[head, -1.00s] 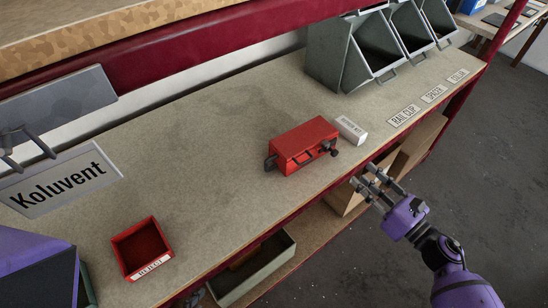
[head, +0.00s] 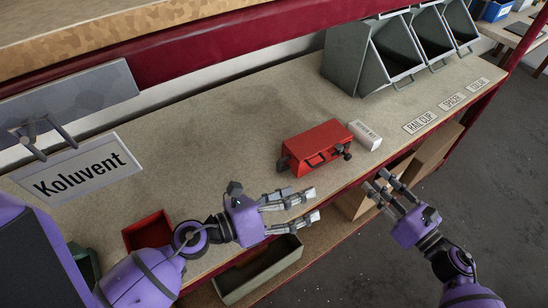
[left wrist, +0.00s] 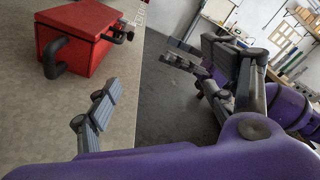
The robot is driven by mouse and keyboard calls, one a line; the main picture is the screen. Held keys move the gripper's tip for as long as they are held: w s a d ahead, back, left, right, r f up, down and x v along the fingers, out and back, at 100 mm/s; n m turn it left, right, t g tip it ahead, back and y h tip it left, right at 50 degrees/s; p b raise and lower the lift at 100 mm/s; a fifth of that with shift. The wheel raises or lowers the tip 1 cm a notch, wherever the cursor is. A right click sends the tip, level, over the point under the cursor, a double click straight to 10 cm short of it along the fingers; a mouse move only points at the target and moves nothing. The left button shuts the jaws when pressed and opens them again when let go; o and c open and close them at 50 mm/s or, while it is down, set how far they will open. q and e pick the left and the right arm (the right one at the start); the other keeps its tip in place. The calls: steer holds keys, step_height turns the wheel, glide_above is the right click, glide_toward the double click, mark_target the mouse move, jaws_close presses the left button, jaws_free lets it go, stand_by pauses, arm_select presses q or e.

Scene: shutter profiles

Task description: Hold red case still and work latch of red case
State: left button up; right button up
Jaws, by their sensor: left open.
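The red case (head: 318,146) stands shut on the workbench, with dark fittings on its front and at both ends. It also shows in the left wrist view (left wrist: 80,32), with a black bent handle at its near end. My left gripper (head: 308,206) is open and empty, in front of the case near the bench's front edge and apart from it. My right gripper (head: 376,188) has its fingers apart and is empty, off the bench's front edge to the right of the case. The latch cannot be told clearly from the other dark fittings.
A small white labelled box (head: 365,135) stands close to the case's right end. Grey bins (head: 368,60) stand at the back right. A red tray (head: 147,229) lies at the left, partly behind my left arm. The bench (head: 220,150) left of the case is clear.

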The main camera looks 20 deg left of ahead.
mark_target(290, 156)
arm_select(q)
steer(key=w+a+m+y, duration=0.1)
steer(key=w+a+m, duration=0.1)
steer(key=w, duration=0.1)
steer(key=w+a+m+g+y, duration=0.1)
steer(key=w+a+m, duration=0.1)
steer(key=w+a, duration=0.1)
steer(key=w+a+m, duration=0.2)
steer(key=w, duration=0.2)
steer(key=shift+w+a+f+m+y, duration=0.15)
steer(key=shift+a+f+m+y, duration=0.2)
steer(key=shift+a+m+y, duration=0.05)
steer(key=shift+w+a+f+g, duration=0.2)
steer(key=shift+g, duration=0.1)
steer(key=x, duration=0.7)
steer(key=shift+w+d+f, duration=0.15)
steer(key=shift+f, duration=0.1)
